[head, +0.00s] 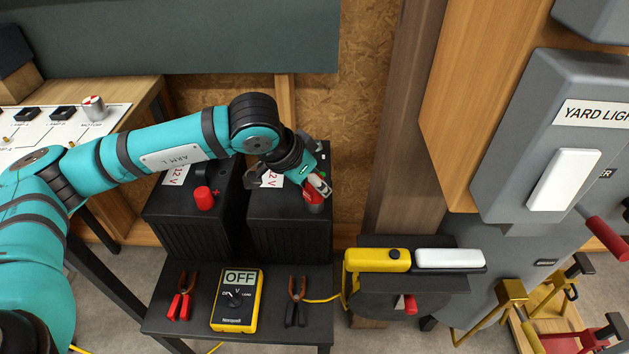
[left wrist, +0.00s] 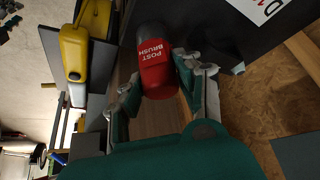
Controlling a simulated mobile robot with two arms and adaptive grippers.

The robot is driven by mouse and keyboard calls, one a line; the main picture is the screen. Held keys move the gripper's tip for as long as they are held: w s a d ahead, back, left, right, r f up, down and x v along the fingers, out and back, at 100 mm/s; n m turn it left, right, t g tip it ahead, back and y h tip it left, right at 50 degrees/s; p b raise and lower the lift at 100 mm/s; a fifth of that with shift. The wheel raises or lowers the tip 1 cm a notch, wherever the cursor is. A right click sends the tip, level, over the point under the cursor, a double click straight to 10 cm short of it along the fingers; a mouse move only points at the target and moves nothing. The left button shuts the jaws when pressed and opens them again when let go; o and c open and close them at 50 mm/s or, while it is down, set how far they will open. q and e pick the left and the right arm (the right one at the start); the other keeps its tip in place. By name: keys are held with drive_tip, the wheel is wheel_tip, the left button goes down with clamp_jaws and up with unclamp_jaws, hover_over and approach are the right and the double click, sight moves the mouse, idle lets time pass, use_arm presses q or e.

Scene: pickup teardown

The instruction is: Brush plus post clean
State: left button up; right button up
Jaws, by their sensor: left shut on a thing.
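My left gripper (head: 320,186) is over the right black 12 V battery (head: 290,235). In the left wrist view my left gripper (left wrist: 155,80) is shut on the red post brush (left wrist: 157,75), marked POST BRUSH. Its grey end points at the dark battery face. In the head view the red brush (head: 314,207) shows at the battery's right part. Whether the brush touches or covers a post cannot be told. The left black battery (head: 190,233) has a red cap (head: 204,198) on its top. My right gripper is not in view.
A black shelf (head: 270,333) in front holds a yellow meter (head: 237,301) reading OFF, red-handled pliers (head: 182,297) and dark pliers (head: 296,302). Yellow (head: 377,260) and white (head: 450,258) blocks sit on a dark bracket at right. A wooden post (head: 400,130) stands right of the batteries.

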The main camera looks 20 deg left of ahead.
use_arm(q)
drive_tip(key=n+y+b, duration=0.1)
drive_tip(key=n+b, duration=0.1)
drive_tip(key=n, duration=0.1)
drive_tip(key=shift+f+t, duration=0.1)
drive_tip(key=shift+t, duration=0.2)
drive_tip(key=n+y+b, duration=0.2)
drive_tip(key=n, duration=0.2)
drive_tip(key=shift+d+y, duration=0.1)
drive_tip(key=shift+y, duration=0.2)
drive_tip(key=n+y, duration=0.1)
drive_tip(key=n, duration=0.2)
drive_tip(key=shift+y+b, duration=0.3)
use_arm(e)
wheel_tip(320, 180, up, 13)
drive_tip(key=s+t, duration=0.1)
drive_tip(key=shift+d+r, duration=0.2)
